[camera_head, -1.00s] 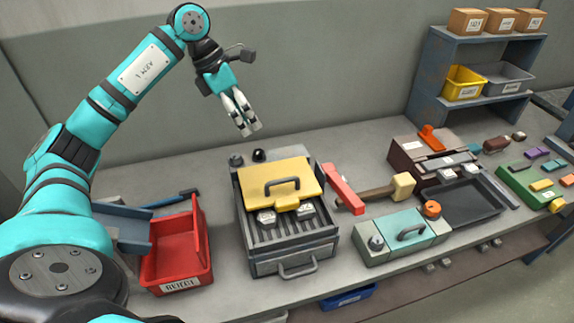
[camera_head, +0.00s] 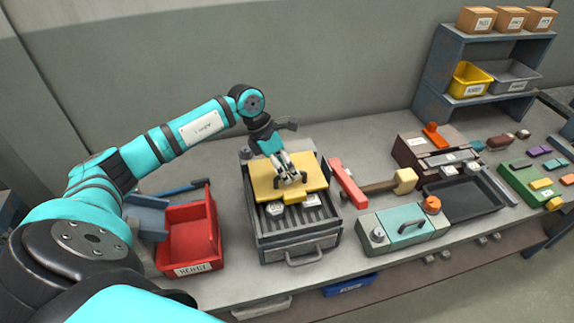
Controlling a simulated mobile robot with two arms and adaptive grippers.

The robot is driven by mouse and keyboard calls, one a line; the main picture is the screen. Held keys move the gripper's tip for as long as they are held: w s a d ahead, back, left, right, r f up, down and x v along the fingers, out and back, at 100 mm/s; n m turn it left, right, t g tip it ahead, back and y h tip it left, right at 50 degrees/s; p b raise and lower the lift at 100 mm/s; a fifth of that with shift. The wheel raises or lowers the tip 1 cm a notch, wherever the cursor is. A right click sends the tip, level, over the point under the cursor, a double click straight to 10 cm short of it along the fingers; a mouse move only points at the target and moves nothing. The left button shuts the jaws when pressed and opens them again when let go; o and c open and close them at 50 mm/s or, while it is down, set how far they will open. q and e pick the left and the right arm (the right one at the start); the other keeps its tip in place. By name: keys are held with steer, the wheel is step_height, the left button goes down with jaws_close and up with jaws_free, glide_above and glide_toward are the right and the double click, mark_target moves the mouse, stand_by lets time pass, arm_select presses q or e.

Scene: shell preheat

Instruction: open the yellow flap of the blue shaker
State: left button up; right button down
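The shaker (camera_head: 268,243) is a box with a slotted bed on the bench, and it looks grey rather than blue here. Its yellow flap (camera_head: 312,167) lies nearly flat over the back part of the box, with a dark handle on top. My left gripper (camera_head: 290,178) is down at the flap, its fingertips at the handle and partly hiding it. I cannot tell whether the fingers are closed on the handle. Two small labelled pieces (camera_head: 275,209) sit on the bed at the flap's front edge. My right gripper is not in view.
A red bin (camera_head: 190,240) stands left of the shaker. A red block (camera_head: 347,182) and a yellow-headed mallet (camera_head: 404,180) lie to its right. A teal box (camera_head: 405,225) stands at the front right. A shelf (camera_head: 440,85) with bins and cartons stands at the back.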

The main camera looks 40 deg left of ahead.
arm_select(q)
jaws_close()
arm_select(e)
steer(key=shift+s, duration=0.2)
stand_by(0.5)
